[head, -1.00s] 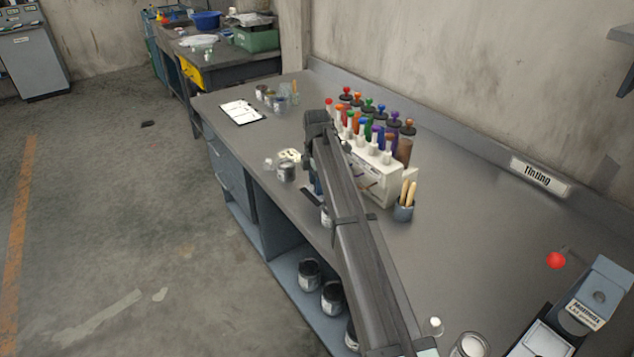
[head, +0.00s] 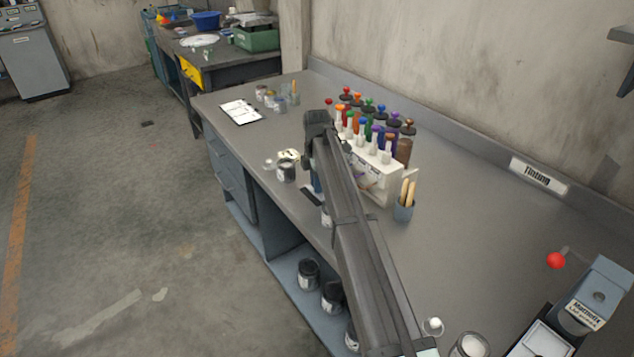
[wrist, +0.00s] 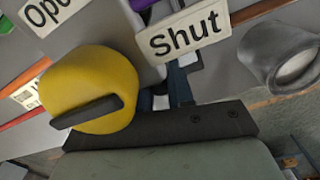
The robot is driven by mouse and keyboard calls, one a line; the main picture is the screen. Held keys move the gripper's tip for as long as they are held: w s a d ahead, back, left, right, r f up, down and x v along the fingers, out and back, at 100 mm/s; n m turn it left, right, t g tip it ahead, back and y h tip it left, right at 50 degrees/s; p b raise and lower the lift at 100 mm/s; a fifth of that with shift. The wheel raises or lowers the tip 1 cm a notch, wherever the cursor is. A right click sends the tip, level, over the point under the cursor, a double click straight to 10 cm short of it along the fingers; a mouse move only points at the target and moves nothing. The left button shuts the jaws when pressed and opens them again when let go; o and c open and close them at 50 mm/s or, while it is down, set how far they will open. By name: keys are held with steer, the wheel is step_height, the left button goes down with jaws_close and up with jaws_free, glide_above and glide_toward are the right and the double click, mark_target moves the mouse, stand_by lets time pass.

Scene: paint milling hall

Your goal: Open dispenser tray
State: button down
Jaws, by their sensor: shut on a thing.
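The white dispenser (head: 379,182) stands on the bench with several coloured-knob bottles (head: 376,125) in and behind it. My dark arm reaches across its front left, and my gripper is hidden behind it in the head view. In the wrist view my gripper (wrist: 125,105) is shut on a rounded yellow knob (wrist: 95,80); a dark bar crosses the knob's front. A label reading "Shut" (wrist: 185,38) is right of the knob, and a cut-off label starting "Op" (wrist: 50,10) is above left. I cannot make out the tray itself.
A brush cup (head: 403,210) stands right of the dispenser. A glass jar (head: 286,171) stands near the bench's front edge, left of my arm. A clipboard (head: 241,112) lies further left. The bench's right middle (head: 470,210) is clear. A grey cylinder (wrist: 282,55) shows at the wrist view's right.

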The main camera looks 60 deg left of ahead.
steer(key=s, duration=0.8)
steer(key=c, duration=1)
jaws_free()
steer(key=shift+r, duration=0.1)
step_height(320, 180, up, 14)
steer(key=shift+f, duration=0.15)
steer(key=shift+s, duration=0.1)
